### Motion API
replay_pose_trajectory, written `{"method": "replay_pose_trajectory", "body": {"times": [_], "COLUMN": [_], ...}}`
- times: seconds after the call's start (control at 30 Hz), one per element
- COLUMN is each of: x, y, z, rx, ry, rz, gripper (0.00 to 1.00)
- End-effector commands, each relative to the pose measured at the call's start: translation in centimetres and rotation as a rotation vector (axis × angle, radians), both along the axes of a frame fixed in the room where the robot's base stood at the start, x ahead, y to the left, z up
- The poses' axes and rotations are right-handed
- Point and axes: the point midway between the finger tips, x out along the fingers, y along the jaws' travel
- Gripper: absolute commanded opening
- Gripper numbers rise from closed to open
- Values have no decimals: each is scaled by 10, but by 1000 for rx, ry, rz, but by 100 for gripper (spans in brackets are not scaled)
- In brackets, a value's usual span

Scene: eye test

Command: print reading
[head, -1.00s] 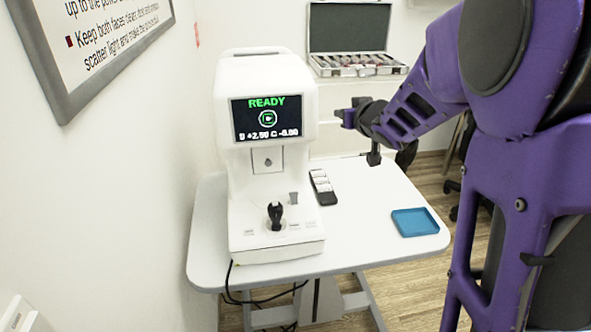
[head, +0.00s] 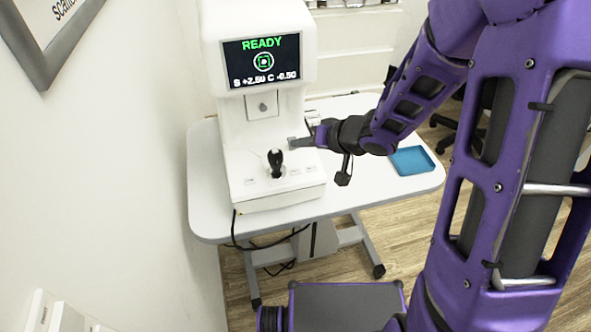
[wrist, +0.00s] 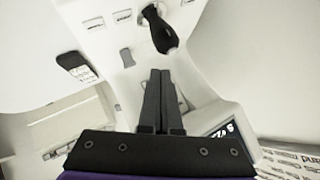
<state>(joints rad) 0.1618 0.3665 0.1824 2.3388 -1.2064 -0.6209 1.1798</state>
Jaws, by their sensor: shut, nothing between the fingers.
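A white eye-test machine (head: 262,190) stands on the table. A small grey block (wrist: 127,57) is right of the joystick in the head view. Labelled marks (wrist: 122,15) on the base are too small to read. My gripper (head: 308,139) is shut and empty beside the base's right side. Its fingertips (wrist: 160,72) appear between joystick and screen; contact cannot be told.
A black strip with white pieces (wrist: 77,66) lies on the table beside the machine. A blue tray (head: 412,161) is at the table's right. A wall is close on the left, with a framed sign (head: 45,40). The white tabletop (head: 355,190) is clear in front of the tray.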

Motion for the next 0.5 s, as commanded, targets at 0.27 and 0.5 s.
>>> {"method": "replay_pose_trajectory", "body": {"times": [0.27, 0.5], "x": [2, 4], "y": [0, 1], "z": [-10, -35], "rx": [-2, -1], "ry": [-2, -3], "rz": [0, 0], "gripper": [0, 0]}}
